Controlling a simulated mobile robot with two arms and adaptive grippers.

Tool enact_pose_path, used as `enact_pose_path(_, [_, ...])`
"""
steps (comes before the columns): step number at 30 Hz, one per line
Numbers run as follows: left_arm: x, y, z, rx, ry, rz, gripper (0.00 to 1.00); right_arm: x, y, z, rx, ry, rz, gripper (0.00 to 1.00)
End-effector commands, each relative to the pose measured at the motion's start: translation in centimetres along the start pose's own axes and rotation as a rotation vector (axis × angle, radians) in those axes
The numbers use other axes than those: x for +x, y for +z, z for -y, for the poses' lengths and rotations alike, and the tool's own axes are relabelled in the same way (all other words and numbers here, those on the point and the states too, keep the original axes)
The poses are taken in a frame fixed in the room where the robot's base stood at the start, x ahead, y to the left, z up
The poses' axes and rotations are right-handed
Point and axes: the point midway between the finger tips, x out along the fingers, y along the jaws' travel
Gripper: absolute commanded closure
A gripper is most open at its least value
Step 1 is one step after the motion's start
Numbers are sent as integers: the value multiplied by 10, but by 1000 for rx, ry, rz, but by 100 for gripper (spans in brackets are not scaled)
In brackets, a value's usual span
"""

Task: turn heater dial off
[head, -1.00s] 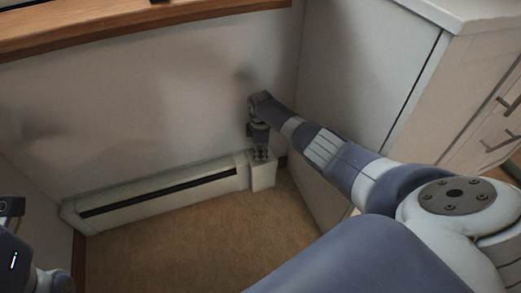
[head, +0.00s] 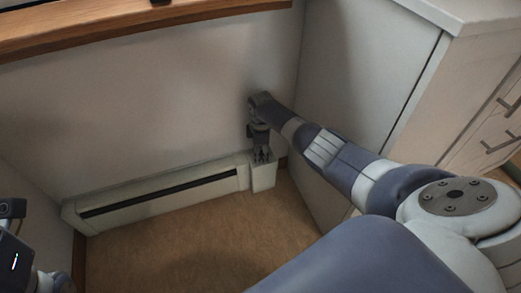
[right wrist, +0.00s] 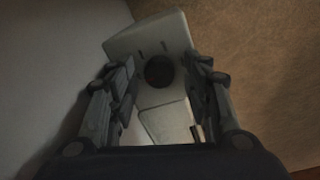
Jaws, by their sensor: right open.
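The baseboard heater (head: 160,193) runs along the foot of the wall in the head view. Its end box (head: 264,177) is at its right end, and it also shows in the right wrist view (right wrist: 150,37). The dark round dial (right wrist: 159,71) sits on that box, between my right gripper's fingers in the picture. My right gripper (head: 261,158) points down just above the box; in the right wrist view its two fingers (right wrist: 163,85) are spread to either side of the dial. I cannot tell whether they touch it. The dial is hidden in the head view.
A white cabinet (head: 365,75) stands close to the right of my right gripper. The wall (head: 150,110) is behind the heater, with a wooden sill (head: 140,22) above. Brown carpet (head: 190,245) in front is clear.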

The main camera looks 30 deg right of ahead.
Motion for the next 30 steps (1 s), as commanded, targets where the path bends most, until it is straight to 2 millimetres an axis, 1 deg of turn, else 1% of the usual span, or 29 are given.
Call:
enact_pose_path(5, [0, 0, 0, 0, 0, -1, 46, -7, 0, -1, 1, 2, -1, 55])
enact_pose_path(11, [0, 0, 0, -1, 0, -3, 46, -27, 1, -1, 0, 3, 0, 55])
enact_pose_path(24, [1, 0, 0, -1, 0, -4, 46, -100, -1, -1, -2, 3, -2, 55])
enact_pose_path(27, [1, 0, 0, -1, 0, -4, 46, -111, -1, 0, -1, 2, -1, 55])
enact_pose_path(30, [1, 0, 0, -1, 0, -4, 46, -117, 0, 0, 0, 0, 0, 55])
